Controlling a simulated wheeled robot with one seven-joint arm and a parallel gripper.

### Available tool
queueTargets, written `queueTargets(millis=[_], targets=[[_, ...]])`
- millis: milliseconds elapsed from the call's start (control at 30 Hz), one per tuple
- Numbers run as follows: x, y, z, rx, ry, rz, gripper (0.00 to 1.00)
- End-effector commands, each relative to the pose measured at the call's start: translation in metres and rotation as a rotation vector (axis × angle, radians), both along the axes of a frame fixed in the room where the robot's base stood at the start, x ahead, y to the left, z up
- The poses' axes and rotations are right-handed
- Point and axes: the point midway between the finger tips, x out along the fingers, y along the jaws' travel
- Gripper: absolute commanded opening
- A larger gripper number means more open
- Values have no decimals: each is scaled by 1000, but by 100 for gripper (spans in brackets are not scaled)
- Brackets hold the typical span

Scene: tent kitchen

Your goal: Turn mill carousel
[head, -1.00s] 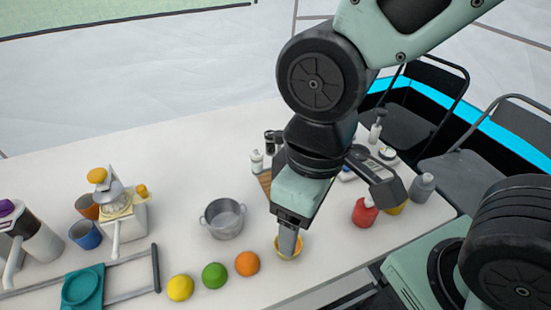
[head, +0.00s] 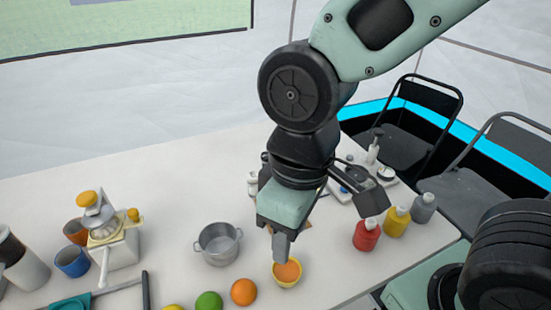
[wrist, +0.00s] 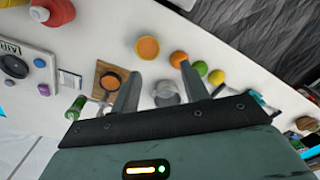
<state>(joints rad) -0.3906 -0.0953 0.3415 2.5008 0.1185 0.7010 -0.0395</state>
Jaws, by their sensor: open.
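The mill carousel cannot be clearly made out. A white-capped shaker (head: 252,184) stands partly behind my arm in the head view, with a dark upright thing beside it mostly hidden. A wooden board (head: 305,227) also shows just past my gripper; in the wrist view the board (wrist: 103,69) carries a round dark-rimmed item with an orange-brown top (wrist: 110,81). A green bottle-like thing (wrist: 76,106) lies beside it. My gripper (head: 279,246) points down over the table, apart from these things. In the wrist view its fingers (wrist: 157,76) are spread and empty.
A yellow bowl (head: 287,281), metal pot (head: 217,247), orange (head: 243,292) and green fruit (head: 209,302) are near my gripper. A juicer (head: 112,235) stands left; red (head: 366,236) and yellow (head: 396,223) bottles stand right. The back-left table is clear.

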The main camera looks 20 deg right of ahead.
Motion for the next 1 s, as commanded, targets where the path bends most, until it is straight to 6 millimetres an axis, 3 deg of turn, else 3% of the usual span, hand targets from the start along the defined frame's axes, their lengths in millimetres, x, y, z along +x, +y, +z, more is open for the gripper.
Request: queueTargets(millis=[167, 300, 400, 500, 600, 733, 1000], targets=[[80, 2, 57, 9, -2, 37, 45], [143, -21, 105, -11, -6, 71, 45], [175, -41, 132, -30, -9, 87, 45], [193, -56, 150, -45, -9, 98, 45], [200, -64, 156, -54, -8, 104, 45], [201, -65, 147, -57, -5, 105, 45], [200, -65, 95, -56, -3, 105, 45]])
